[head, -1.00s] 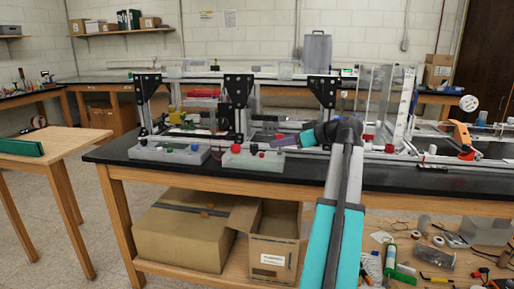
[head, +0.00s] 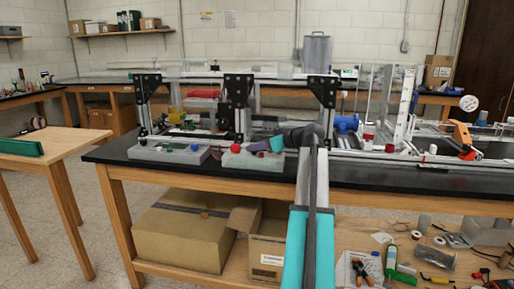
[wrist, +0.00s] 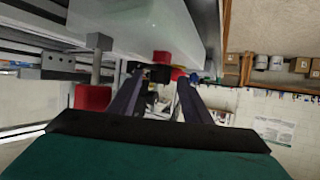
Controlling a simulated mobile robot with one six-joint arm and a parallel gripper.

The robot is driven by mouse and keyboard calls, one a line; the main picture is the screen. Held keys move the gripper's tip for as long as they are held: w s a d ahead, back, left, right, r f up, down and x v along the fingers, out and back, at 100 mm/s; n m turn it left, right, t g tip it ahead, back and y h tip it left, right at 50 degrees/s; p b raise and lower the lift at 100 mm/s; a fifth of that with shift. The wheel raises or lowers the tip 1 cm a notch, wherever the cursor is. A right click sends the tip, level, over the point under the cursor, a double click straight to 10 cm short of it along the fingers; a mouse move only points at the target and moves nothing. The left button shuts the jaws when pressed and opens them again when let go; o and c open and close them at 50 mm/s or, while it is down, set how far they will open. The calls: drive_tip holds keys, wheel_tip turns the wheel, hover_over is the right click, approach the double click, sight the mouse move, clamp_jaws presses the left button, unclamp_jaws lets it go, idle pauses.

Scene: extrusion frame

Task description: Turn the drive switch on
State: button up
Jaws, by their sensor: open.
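Two pale control boxes stand at the bench front. The right box (head: 243,162) carries a red knob (head: 236,148); the left box (head: 168,154) carries small red and green parts. I cannot tell which part is the drive switch. My gripper (head: 253,148) is over the right box, near its controls, partly lost behind its own teal wrist. In the wrist view its two dark fingers (wrist: 158,98) are apart with nothing held. A red part (wrist: 162,57) and a dark part show just beyond and between the fingertips. A red cylinder (wrist: 92,97) is left of the left finger.
The extrusion frame, with black brackets (head: 239,90), rises behind the boxes. A blue motor-like part (head: 345,123) and an orange clamp (head: 461,136) are to the right.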

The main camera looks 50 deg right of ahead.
drive_tip(key=shift+w+f, duration=0.15)
drive_tip(key=shift+w, duration=0.1)
